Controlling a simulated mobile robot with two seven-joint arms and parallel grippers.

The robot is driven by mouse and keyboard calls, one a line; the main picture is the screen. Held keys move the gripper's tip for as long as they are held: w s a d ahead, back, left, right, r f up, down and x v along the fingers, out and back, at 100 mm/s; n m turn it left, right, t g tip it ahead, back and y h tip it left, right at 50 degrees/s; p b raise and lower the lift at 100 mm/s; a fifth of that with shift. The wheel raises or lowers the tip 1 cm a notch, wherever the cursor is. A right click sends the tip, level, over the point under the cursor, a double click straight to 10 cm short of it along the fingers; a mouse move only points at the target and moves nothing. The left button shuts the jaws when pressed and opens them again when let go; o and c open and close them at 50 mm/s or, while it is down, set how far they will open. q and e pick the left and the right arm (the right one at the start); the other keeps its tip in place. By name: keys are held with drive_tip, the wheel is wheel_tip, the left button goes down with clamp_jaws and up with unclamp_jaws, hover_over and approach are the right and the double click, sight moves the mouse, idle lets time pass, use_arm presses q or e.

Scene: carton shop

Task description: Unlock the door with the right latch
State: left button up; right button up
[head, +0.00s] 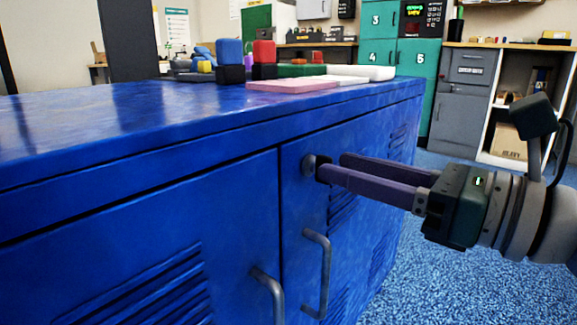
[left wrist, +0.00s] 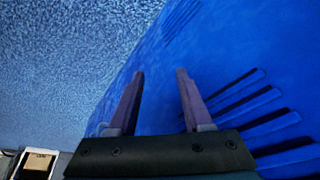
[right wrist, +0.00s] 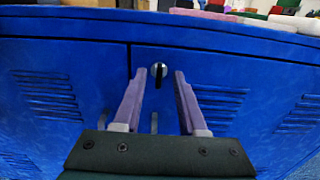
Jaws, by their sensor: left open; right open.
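A blue metal cabinet has a right door (head: 300,230) with a round grey latch (head: 309,166) near its top left corner. In the right wrist view the latch (right wrist: 158,70) is a grey disc with a dark upright bar, between my fingertips. My right gripper (head: 333,166) is open and points at the latch, its tips right at it. I cannot tell if they touch it. The door looks shut. My left gripper (left wrist: 160,74) is open and empty beside a louvred blue cabinet face, outside the head view.
Grey bar handles stand out on the right door (head: 325,272) and the left door (head: 271,292). On the cabinet top (head: 120,115) are blue and red blocks and a pink slab (head: 292,85). Blue carpet (head: 440,260) lies open to the right.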

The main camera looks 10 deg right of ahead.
drive_tip(key=shift+w+a, duration=0.4)
drive_tip(key=shift+w, duration=0.1)
clamp_jaws()
idle(0.3)
